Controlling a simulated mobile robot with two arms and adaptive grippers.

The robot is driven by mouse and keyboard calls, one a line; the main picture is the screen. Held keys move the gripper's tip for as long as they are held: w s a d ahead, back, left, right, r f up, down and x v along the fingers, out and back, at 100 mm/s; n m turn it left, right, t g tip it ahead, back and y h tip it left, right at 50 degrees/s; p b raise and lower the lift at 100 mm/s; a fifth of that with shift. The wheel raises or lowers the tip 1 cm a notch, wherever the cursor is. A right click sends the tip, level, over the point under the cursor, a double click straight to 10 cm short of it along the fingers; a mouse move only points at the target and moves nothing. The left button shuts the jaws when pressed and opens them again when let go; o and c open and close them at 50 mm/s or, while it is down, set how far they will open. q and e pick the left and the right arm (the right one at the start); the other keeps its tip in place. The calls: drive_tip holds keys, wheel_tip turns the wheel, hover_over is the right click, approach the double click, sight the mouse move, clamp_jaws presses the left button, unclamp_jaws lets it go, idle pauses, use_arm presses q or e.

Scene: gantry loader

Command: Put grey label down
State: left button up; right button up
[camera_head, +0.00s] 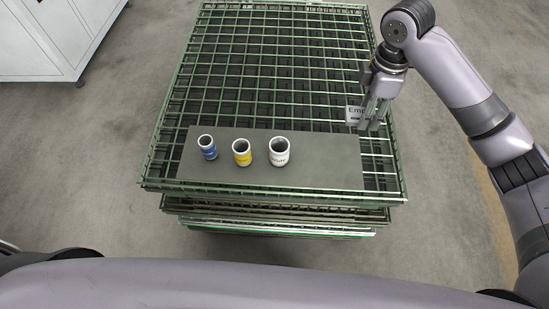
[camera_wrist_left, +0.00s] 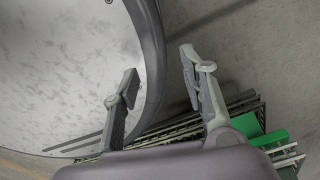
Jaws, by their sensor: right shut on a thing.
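My right gripper (camera_head: 373,119) points down over the right side of the green wire rack and is shut on the grey label (camera_head: 354,113). The label is a small light-grey plate with dark lettering that starts "Em"; its right part is hidden by the fingers. It is near the right back corner of the grey board (camera_head: 325,160), and I cannot tell its exact height above the rack. My left gripper (camera_wrist_left: 160,60) shows in the left wrist view with its fingers apart and nothing between them; it is out of the head view.
A blue-banded cup (camera_head: 208,147), a yellow-banded cup (camera_head: 242,152) and a white cup (camera_head: 279,152) stand on the board. The green wire rack (camera_head: 270,65) lies on a stack of similar racks and is empty behind the board. A white cabinet (camera_head: 40,40) stands at the far left.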

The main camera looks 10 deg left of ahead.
sight(346, 160)
drive_tip(key=shift+r, duration=0.1)
drive_tip(key=shift+f, duration=0.25)
wheel_tip(346, 160, down, 20)
drive_tip(key=shift+r+b, duration=0.2)
drive_tip(key=shift+b, duration=0.4)
use_arm(q)
drive_tip(key=shift+w+d+f, duration=0.2)
drive_tip(key=shift+w+f, duration=0.15)
drive_tip(key=shift+f, duration=0.3)
use_arm(e)
drive_tip(key=o, duration=1)
drive_tip(key=shift+f, duration=0.1)
